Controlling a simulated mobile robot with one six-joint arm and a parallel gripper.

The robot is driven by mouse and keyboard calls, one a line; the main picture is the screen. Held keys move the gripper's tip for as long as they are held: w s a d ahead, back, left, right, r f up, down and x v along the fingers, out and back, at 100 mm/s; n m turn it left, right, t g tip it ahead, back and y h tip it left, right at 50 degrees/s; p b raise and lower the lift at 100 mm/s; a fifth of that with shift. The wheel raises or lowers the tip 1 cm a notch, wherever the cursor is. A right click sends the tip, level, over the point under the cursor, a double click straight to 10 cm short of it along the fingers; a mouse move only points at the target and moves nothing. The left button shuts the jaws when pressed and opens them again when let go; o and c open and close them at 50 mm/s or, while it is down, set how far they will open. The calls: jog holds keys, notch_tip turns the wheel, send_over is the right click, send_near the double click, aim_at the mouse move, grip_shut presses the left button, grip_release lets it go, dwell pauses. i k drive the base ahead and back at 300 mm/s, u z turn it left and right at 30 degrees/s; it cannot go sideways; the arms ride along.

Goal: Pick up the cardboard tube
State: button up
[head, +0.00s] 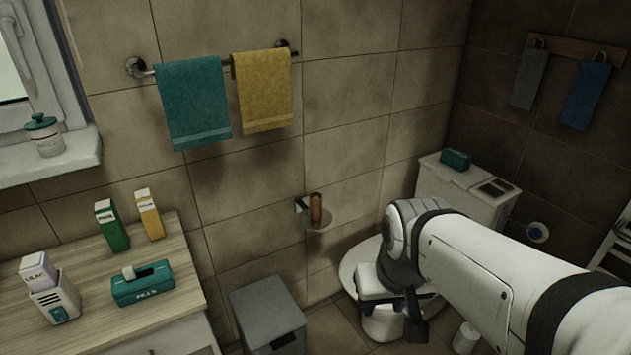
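The toilet (356,268) is partly behind my arm. A grey bin (268,308) stands below the shelf. A wooden counter (85,285) with several boxes is at left. A small white cylinder (465,338) is on the floor. Towels (193,103) hang above.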

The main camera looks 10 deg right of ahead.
aim_at(316, 205)
jog(key=u, duration=0.2)
jog(key=i, duration=0.85)
jog(key=z, duration=0.1)
